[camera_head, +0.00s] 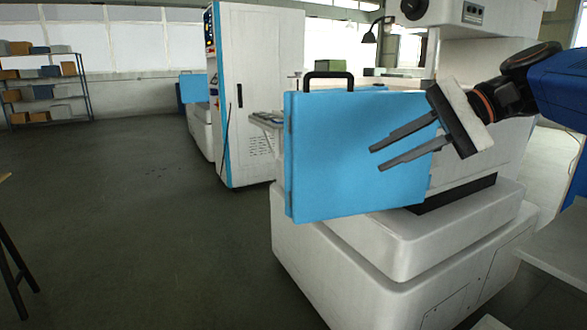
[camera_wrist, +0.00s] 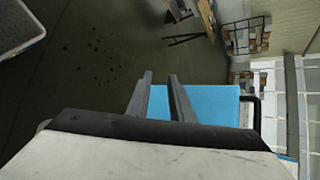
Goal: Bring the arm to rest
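My gripper (camera_head: 375,159) is at the right in the head view, at the end of my blue arm. Its two dark fingers point left and slightly down, in front of the blue door panel of a white machine. The fingers stand apart with nothing between them. In the wrist view my gripper (camera_wrist: 160,78) also shows two separated fingers with an empty gap. Whether the fingers touch the blue panel cannot be told.
The blue panel (camera_head: 340,150) with a black handle (camera_head: 328,76) stands on the white machine (camera_head: 400,270). A tall white cabinet (camera_head: 262,100) is behind. A shelf with boxes (camera_head: 45,85) is far left. Open grey floor (camera_head: 150,220) lies left.

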